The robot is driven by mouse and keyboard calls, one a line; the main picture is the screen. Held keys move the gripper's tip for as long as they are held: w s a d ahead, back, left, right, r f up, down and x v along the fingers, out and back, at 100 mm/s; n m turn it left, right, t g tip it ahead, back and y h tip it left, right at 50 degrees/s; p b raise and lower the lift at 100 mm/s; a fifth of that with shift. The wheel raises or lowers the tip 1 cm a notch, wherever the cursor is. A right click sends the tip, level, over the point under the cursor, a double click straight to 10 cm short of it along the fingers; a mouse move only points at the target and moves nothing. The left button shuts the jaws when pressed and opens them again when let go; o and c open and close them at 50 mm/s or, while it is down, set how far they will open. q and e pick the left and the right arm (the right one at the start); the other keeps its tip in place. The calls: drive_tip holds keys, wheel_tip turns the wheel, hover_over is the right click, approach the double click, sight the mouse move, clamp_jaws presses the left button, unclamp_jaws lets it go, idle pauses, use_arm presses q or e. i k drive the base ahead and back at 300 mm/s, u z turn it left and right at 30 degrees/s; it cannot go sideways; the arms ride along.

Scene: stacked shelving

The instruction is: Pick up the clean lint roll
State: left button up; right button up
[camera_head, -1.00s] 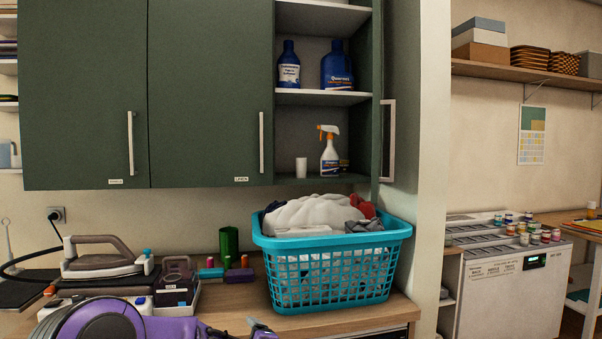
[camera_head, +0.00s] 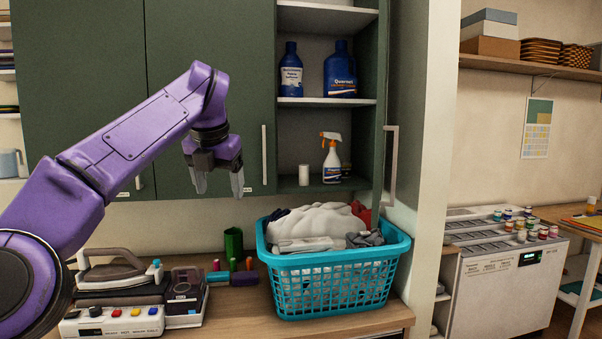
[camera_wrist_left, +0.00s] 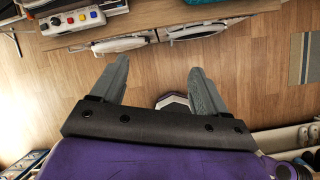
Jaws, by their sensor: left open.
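A small white cylinder (camera_head: 304,175), which looks like the lint roll, stands upright on the bottom shelf of the open cabinet in the head view. It is left of a spray bottle (camera_head: 331,158). My left gripper (camera_head: 219,189) is raised in front of the green cabinet door, left of the white cylinder and apart from it. Its fingers point down, spread open, with nothing between them. The left wrist view shows the open fingers (camera_wrist_left: 158,65) over the floor; the white cylinder is not seen there. My right gripper is not in view.
A teal laundry basket (camera_head: 335,285) with clothes stands on the counter below the shelf. Two blue bottles (camera_head: 291,72) stand on the shelf above. An iron (camera_head: 110,268) and small items are on the counter at left. A cabinet door handle (camera_head: 390,165) sticks out at right.

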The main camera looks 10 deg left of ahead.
sight(304, 169)
drive_tip(key=i, duration=1.95)
